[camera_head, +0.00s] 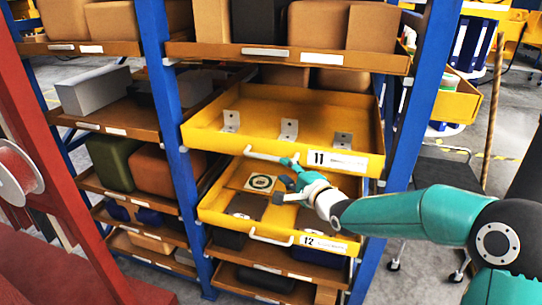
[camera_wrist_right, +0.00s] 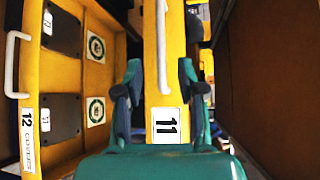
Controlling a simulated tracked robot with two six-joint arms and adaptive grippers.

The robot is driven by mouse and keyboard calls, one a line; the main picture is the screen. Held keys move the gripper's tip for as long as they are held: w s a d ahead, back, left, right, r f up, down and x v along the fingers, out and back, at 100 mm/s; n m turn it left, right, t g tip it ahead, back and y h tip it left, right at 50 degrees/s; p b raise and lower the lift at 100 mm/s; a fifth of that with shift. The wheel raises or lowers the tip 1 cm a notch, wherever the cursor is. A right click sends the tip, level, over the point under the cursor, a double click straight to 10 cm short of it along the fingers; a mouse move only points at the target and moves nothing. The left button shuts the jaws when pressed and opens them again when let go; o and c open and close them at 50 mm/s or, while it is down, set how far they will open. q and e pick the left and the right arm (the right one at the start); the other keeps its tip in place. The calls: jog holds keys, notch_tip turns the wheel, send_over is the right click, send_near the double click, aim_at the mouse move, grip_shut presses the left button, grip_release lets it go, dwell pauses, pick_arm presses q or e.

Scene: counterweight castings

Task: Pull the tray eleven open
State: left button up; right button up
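Tray eleven (camera_head: 225,142) is a yellow tray labelled 11 in the blue-posted rack. Its inside shows from above, with several grey brackets in it, and it seems to stand partly out. Its pale bar handle (camera_head: 262,156) is on the front, left of the label. My right gripper (camera_head: 284,178) is at the right end of this handle. In the right wrist view the open fingers (camera_wrist_right: 160,75) stand either side of the white handle (camera_wrist_right: 162,45), with gaps visible on both sides. The label 11 (camera_wrist_right: 167,125) lies between them. My left gripper is not in view.
Yellow tray twelve (camera_head: 218,220) stands open just below, holding dark plates and square cards, with its own handle (camera_head: 271,238). A brown shelf (camera_head: 210,52) with boxes is above. Blue posts (camera_head: 160,60) flank the trays. A red frame (camera_head: 60,150) stands at left.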

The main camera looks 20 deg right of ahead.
aim_at(269, 158)
jog(key=p+x, duration=0.2)
jog(key=x, duration=0.8)
jog(key=shift+w, duration=0.1)
jog(key=shift+f, duration=0.1)
grip_shut()
